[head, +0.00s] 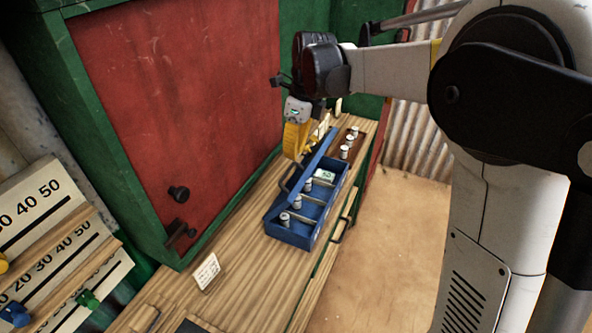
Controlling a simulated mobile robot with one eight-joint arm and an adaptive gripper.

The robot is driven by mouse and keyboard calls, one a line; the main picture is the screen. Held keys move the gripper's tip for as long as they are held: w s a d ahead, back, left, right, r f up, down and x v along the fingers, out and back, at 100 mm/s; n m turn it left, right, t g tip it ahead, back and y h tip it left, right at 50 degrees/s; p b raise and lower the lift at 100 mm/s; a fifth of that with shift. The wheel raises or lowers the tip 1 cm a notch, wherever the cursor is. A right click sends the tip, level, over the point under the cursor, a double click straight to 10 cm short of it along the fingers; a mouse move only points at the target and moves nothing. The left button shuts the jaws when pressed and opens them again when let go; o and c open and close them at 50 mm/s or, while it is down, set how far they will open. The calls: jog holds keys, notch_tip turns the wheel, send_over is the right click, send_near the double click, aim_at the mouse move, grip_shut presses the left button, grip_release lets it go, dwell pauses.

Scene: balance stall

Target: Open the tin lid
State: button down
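A blue tin (290,236) stands on the wooden counter. Its blue lid (321,150) is raised and shows as a narrow slanted panel along the tin's left side. Small pale cylinders (297,202) and a white-and-green item (324,176) show inside the tin's compartments. A dark loop handle (285,181) shows by the lid's left side. My gripper (295,153), with yellow finger parts, points down just left of the raised lid. I cannot tell whether it touches the lid, or whether its fingers are open or shut.
Several small weights (345,152) stand in a brown rack behind the tin. A white card (207,272) stands on the counter (236,240) at the front. A red panel (185,95) in a green frame rises at the left. Numbered scales (45,220) are at the far left.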

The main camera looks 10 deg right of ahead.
aim_at(304, 178)
jog(key=s+d+f+t+y+b, duration=0.1)
jog(key=s+d+f+t+y, duration=0.25)
jog(key=d, duration=0.35)
jog(key=s+d+f+t+y+b, duration=0.1)
jog(key=s+d+f+t+y, duration=0.15)
jog(key=d+f, duration=0.3)
jog(key=w+a+f+b, duration=0.3)
jog(key=w+a, duration=0.2)
jog(key=a, duration=0.3)
jog(key=shift+w+f+g, duration=0.3)
jog(key=shift+w+f, duration=0.05)
jog(key=shift+w, duration=0.05)
jog(key=shift+r, duration=0.1)
jog(key=shift+w+a+r, duration=0.5)
jog(key=shift+a+r, duration=0.15)
jog(key=shift+a, duration=0.1)
jog(key=shift+d, duration=0.1)
